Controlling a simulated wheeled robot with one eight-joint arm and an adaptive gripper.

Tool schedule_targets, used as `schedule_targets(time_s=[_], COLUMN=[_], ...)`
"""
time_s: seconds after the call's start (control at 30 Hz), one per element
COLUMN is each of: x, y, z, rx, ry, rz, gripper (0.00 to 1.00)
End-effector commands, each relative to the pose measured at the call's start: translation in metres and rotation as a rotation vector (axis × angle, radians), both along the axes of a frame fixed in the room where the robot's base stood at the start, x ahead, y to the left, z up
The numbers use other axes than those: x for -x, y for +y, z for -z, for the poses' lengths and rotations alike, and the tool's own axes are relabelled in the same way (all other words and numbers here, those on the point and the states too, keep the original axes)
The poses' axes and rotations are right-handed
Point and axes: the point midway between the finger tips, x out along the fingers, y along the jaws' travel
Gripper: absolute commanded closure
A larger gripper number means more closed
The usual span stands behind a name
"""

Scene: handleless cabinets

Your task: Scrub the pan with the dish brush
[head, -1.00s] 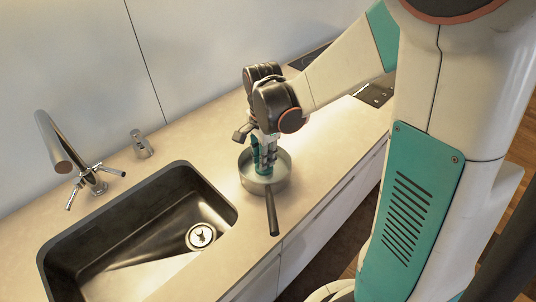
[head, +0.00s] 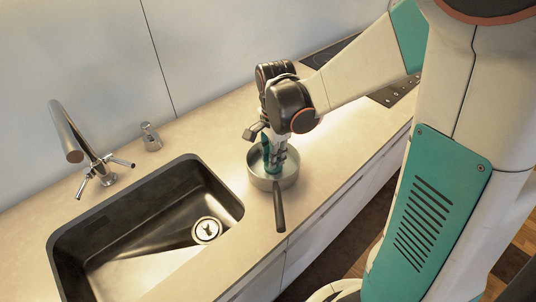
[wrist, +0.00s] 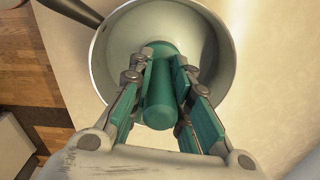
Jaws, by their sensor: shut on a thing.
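The pan (head: 288,179) is round and silver-grey with a dark handle (head: 279,210) pointing toward the counter's front edge. It sits on the counter right of the sink, and it also fills the upper middle of the wrist view (wrist: 213,60). The dish brush (wrist: 159,100) has a thick green handle and stands roughly upright inside the pan. My gripper (wrist: 163,82) points down into the pan and is shut on the brush handle. The brush head is hidden beneath the handle, so I cannot tell whether its bristles touch the pan's bottom.
A dark sink (head: 150,235) lies left of the pan, with a chrome faucet (head: 80,145) and a small dispenser (head: 151,137) behind it. A dark hob (head: 335,55) is set in the counter at the back right. The counter (head: 222,125) behind the pan is clear.

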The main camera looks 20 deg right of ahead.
Motion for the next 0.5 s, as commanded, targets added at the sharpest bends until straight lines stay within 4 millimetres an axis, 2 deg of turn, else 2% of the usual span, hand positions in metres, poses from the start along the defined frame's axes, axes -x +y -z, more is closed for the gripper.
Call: schedule_targets(time_s=[0.5], x=[0.009], y=[-0.023], z=[-0.001], rx=[0.0], ry=[0.0], rz=[0.0], gripper=[1.0])
